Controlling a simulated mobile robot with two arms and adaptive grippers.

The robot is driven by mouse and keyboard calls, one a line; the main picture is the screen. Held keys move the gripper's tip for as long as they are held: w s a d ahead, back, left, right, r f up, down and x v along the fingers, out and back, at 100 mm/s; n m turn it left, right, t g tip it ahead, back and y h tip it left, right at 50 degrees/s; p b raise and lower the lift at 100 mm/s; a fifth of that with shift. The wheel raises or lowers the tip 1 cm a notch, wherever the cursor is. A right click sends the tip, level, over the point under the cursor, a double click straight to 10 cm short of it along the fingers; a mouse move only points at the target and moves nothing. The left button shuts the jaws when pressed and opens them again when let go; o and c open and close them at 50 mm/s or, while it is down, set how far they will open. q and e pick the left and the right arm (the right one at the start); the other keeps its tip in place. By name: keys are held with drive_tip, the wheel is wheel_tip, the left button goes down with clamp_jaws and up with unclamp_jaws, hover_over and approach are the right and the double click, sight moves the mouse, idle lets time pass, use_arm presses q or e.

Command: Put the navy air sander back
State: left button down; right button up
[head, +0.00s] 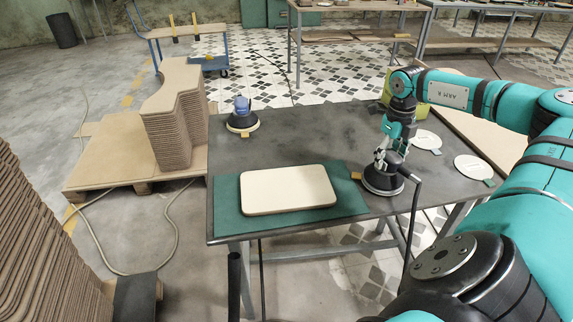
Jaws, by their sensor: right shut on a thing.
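My right gripper (383,160) is shut on an air sander with a round dark base (383,184). The sander is upright, at the right end of the green mat (228,223), on or just above the grey table. My fingers hide most of its body, so its colour is hard to tell. A dark hose (413,205) runs from it down past the table's front edge. A second sander with a blue top (242,106) stands upright at the table's back left. My left gripper is not in view.
A pale board (287,189) lies on the mat, left of the held sander. Yellow tags lie beside each sander. Pale discs (472,167) lie to the right. Stacked curved boards (170,120) stand on a pallet at the left. The table's middle back (310,135) is clear.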

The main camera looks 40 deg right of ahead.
idle(0.4)
drive_tip(key=o, duration=0.8)
drive_tip(key=shift+o, duration=0.2)
drive_tip(key=shift+f, duration=0.1)
drive_tip(key=shift+r, duration=0.35)
wheel_tip(320, 180, up, 12)
drive_tip(key=shift+a+f, duration=0.2)
drive_tip(key=shift+f, duration=0.05)
